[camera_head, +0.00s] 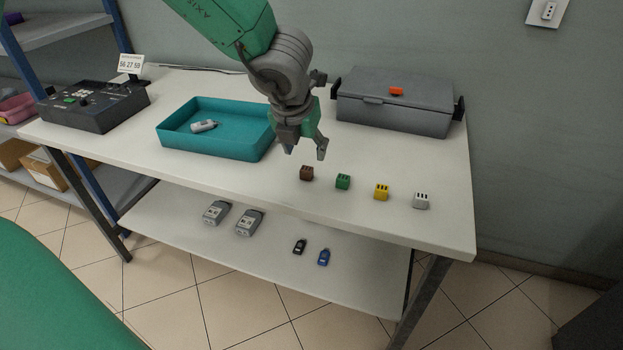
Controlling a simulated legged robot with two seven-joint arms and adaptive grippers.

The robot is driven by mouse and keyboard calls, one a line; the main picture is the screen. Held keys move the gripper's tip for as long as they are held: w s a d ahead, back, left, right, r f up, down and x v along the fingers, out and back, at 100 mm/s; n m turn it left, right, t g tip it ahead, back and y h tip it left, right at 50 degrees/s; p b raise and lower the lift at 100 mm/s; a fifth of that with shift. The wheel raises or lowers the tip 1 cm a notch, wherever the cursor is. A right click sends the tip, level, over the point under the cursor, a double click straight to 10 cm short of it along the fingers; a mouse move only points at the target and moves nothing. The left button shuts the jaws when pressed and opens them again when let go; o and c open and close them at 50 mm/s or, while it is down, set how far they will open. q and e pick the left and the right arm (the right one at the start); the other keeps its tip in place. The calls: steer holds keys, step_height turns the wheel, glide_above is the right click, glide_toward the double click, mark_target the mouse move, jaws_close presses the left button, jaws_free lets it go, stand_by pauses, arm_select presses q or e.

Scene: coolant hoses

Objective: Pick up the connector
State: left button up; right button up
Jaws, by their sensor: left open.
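Small block-shaped connectors stand in a row near the table's front edge: a brown one (306,173), a green one (343,181), a yellow one (381,192) and a white one (421,200). A small grey-white piece (204,126) lies in the teal tray (212,147); I cannot tell whether it is a connector too. My left gripper (306,152) is open and points down, above and just behind the brown connector, with nothing visible between its fingers. My right gripper is not in view.
A grey lidded case (395,107) with an orange latch stands behind the row. A dark control box (94,104) and a small display (131,64) are at the left. The lower shelf (180,240) holds two grey devices (249,222) and two small dark items (323,257).

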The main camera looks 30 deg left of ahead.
mark_target(306, 169)
arm_select(q)
steer(key=shift+w+a+f, duration=0.2)
steer(key=shift+a+f, duration=0.15)
steer(key=shift+f, duration=0.25)
steer(key=shift+w+a+f, duration=0.15)
steer(key=shift+a+f, duration=0.15)
steer(key=shift+f, duration=0.25)
steer(key=shift+a+f+b, duration=0.15)
steer(key=shift+a+b, duration=0.05)
steer(key=shift+b, duration=0.1)
steer(key=shift+f, duration=0.25)
steer(key=f+b, duration=0.1)
steer(key=w+f, duration=0.1)
steer(key=d+f+b, duration=0.1)
steer(key=f, duration=0.1)
steer(key=shift+w+d+f+b, duration=0.1)
steer(key=shift+w+b, duration=0.2)
steer(key=shift+a, duration=0.25)
steer(key=shift+c, duration=0.5)
steer(key=shift+s+a, duration=0.1)
steer(key=shift+a, duration=0.15)
steer(key=c, duration=0.9)
steer(key=shift+d, duration=0.15)
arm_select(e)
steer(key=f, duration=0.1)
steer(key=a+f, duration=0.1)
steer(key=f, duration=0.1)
